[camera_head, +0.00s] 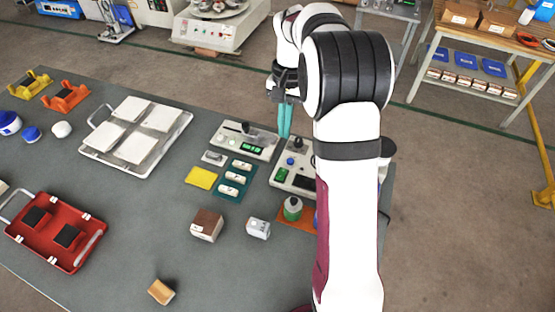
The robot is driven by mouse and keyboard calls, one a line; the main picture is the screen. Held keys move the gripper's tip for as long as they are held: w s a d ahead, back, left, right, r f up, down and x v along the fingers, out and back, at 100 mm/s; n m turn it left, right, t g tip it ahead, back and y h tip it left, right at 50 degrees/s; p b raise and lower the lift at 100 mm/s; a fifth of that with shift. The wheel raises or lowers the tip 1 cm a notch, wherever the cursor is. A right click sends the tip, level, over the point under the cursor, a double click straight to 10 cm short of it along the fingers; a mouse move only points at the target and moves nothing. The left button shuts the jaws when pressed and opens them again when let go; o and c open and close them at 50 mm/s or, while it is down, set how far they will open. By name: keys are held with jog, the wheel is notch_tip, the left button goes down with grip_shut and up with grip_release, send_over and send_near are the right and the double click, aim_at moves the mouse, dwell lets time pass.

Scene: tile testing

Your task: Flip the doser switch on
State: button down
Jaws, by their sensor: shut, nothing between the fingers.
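My gripper (285,120) points down with its teal fingers together and nothing between them. It is above the gap between two pale control boxes, and I cannot tell how high. The left box (226,146) has a dark knob or lever on top and a green display. The right box (299,183) has a dark knob, a blue button and a green display, and my arm hides its right part. I cannot tell which box is the doser. The switch and its position are too small to make out.
A teal tray (220,190) with small white pieces and a yellow pad (201,178) lie in front of the left box. A tile tray (172,143) and red case (50,253) are left.

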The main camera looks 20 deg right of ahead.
aim_at(280, 177)
jog(key=shift+f, duration=0.1)
jog(key=f, duration=0.4)
jog(key=s+a+f, duration=0.1)
jog(key=f, duration=0.8)
jog(key=shift+s+a+f, duration=0.25)
jog(key=shift+f, duration=0.1)
jog(key=shift+f, duration=0.25)
jog(key=shift+w+d+r, duration=0.15)
jog(key=shift+w+d, duration=0.4)
